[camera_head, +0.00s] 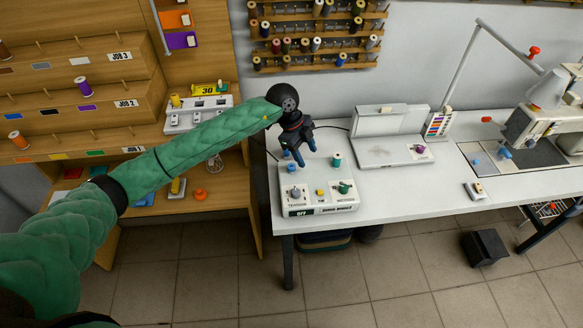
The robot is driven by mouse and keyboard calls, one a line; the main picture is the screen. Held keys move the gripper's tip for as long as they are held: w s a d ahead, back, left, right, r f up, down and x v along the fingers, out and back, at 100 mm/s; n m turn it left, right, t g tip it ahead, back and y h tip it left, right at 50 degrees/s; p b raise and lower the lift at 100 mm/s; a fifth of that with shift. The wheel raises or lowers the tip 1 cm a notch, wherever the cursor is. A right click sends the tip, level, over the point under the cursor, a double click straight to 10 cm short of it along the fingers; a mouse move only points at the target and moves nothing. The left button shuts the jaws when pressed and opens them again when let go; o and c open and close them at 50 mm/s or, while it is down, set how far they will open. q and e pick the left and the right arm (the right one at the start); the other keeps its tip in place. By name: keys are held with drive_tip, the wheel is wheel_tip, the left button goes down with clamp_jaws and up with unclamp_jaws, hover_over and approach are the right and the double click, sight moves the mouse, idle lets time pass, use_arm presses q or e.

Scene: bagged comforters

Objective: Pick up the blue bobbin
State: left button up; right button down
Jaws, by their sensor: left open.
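A small blue bobbin (292,168) sits on the white bobbin winder (318,208) at the front left of the white table. My left arm reaches in from the left, and my left gripper (304,155) points down over the back of the winder. Its two dark blue fingers are apart, with nothing seen between them. The fingertips are just above and beside the blue bobbin; whether they touch it I cannot tell. A teal bobbin (336,160) stands to the right of the gripper. My right gripper is not in view.
The winder's front has knobs, a yellow button (320,192) and a display reading OFF. A grey case (390,140) and a sewing machine (553,115) stand to the right. Wooden shelves (80,100) with spools are at left. Thread racks (315,35) hang behind.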

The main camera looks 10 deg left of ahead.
sight(291, 167)
use_arm(q)
drive_tip(key=shift+w+a+f+n+y+p, duration=0.25)
drive_tip(key=shift+w+a+f+y, duration=0.2)
drive_tip(key=shift+a, duration=0.45)
drive_tip(key=shift+w+a+f+n+y+p, duration=0.25)
drive_tip(key=shift+w+a+y, duration=0.2)
drive_tip(key=shift+a, duration=0.45)
drive_tip(key=shift+w+a+f+n+y+p, duration=0.2)
drive_tip(key=shift+w+a+f+y, duration=0.25)
drive_tip(key=shift+a, duration=0.45)
drive_tip(key=f+p, duration=0.2)
drive_tip(key=s+f+p, duration=0.1)
drive_tip(key=f, duration=0.1)
drive_tip(key=shift+d, duration=0.35)
drive_tip(key=shift+f, duration=0.55)
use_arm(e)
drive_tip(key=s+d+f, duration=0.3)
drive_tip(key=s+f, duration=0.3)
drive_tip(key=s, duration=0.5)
use_arm(q)
drive_tip(key=c, duration=1)
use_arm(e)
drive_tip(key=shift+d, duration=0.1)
